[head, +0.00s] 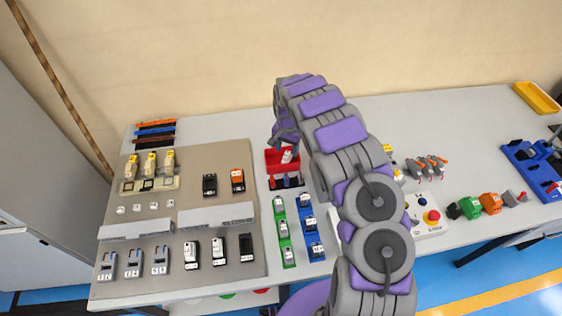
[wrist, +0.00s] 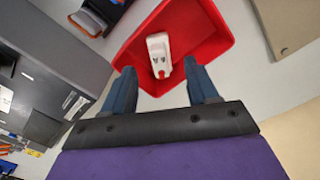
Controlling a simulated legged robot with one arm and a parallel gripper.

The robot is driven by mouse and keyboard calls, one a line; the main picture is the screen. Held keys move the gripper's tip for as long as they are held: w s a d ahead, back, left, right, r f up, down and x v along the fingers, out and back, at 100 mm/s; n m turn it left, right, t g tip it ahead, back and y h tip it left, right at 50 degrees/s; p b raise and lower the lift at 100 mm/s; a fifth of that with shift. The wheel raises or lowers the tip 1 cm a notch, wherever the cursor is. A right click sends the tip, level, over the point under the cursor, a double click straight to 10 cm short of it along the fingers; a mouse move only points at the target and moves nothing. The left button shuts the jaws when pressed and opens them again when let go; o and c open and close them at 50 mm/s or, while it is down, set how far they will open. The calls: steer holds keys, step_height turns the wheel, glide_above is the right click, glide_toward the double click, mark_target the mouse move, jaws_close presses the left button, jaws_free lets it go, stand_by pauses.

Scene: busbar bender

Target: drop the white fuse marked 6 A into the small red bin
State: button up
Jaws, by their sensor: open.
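The small red bin (head: 271,158) stands on the table near the middle in the head view, and it fills the top of the wrist view (wrist: 205,40). A white fuse (wrist: 158,48) lies inside the bin, and it also shows in the head view (head: 287,156). Its marking is too small to read for sure. My gripper (wrist: 165,80) is open, with its two blue fingers apart at the near side of the bin. The fuse lies beyond the fingertips and is not held between them. In the head view my gripper (head: 285,139) is over the bin, partly hidden by my arm.
A beige board (head: 195,170) with rows of fuses and breakers lies to the left of the bin. Green (head: 284,237) and blue (head: 311,224) strips with parts stand in front of it. A control box with a red button (head: 432,216) is at right, past my arm.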

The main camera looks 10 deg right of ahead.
step_height(320, 180, up, 17)
steer(key=p, duration=0.2)
stand_by(0.5)
steer(key=shift+a+r, duration=0.1)
steer(key=s+d+r+n, duration=0.1)
steer(key=s+d+r, duration=0.1)
steer(key=s+r, duration=0.65)
steer(key=s+d+r+n, duration=0.1)
steer(key=s+r, duration=0.3)
steer(key=s, duration=0.9)
steer(key=s+a+n+g, duration=0.1)
steer(key=s+n, duration=0.1)
steer(key=s, duration=1.2)
steer(key=s+a+f+n+b, duration=0.1)
steer(key=s+a+n, duration=0.1)
steer(key=s, duration=1.1)
steer(key=shift+s+n+g, duration=0.3)
steer(key=shift+s+g, duration=0.05)
steer(key=shift+g, duration=0.05)
